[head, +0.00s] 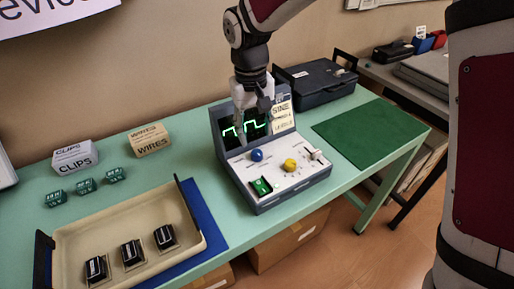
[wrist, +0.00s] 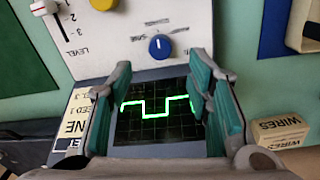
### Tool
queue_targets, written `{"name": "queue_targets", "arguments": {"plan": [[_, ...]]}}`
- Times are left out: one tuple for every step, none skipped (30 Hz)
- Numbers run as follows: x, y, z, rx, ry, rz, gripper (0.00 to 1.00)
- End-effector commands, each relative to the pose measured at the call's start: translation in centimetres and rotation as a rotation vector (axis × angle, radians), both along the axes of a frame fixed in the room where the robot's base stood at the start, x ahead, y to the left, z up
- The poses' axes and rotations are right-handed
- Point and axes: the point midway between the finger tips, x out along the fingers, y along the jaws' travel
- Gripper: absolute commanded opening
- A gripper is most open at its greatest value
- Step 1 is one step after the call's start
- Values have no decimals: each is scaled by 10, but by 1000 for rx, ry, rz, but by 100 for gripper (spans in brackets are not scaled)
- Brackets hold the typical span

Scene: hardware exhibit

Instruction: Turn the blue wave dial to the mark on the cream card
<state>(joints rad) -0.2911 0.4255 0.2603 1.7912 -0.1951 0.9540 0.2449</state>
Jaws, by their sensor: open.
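The blue wave dial (head: 257,155) is a round knob on the white panel of a grey console (head: 285,196). In the wrist view the blue dial (wrist: 159,47) shows a short white pointer line, close to upright in that picture. The screen (wrist: 155,112) shows a green square wave. My gripper (head: 252,108) is open and empty in front of the screen, apart from the blue dial. Its fingers (wrist: 161,66) flank the screen in the wrist view.
A yellow dial (head: 291,165), a slider (head: 316,154) and a green switch (head: 261,186) share the panel. A cream tray (head: 73,238) with black parts lies left; CLIPS (head: 75,157) and WIRES (head: 150,140) boxes stand behind. A dark case (head: 318,80) stands behind right; the green mat (head: 372,132) is bare.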

Motion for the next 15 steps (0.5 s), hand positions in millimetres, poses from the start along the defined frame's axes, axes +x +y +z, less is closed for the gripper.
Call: {"name": "queue_targets", "arguments": {"plan": [[0, -1, -12, -2, 4, 0, 46], [-1, -1, -18, -1, 5, -1, 46], [0, -1, -25, -1, 4, -1, 46], [0, -2, -30, -1, 3, -1, 46], [0, -2, -35, -1, 3, 0, 46], [0, -2, -42, -1, 3, 0, 46], [0, -3, -46, -2, 4, 1, 46], [0, -3, -50, -1, 3, 1, 46], [1, -3, -54, -1, 2, 0, 46], [1, -3, -57, -1, 2, 0, 46], [1, -3, -60, -1, 2, 0, 46], [1, -3, -63, 1, 1, -1, 46], [1, -3, -65, 1, 1, -1, 46], [1, -3, -66, 1, 0, -1, 46], [1, -3, -67, 1, 0, -1, 46]]}}
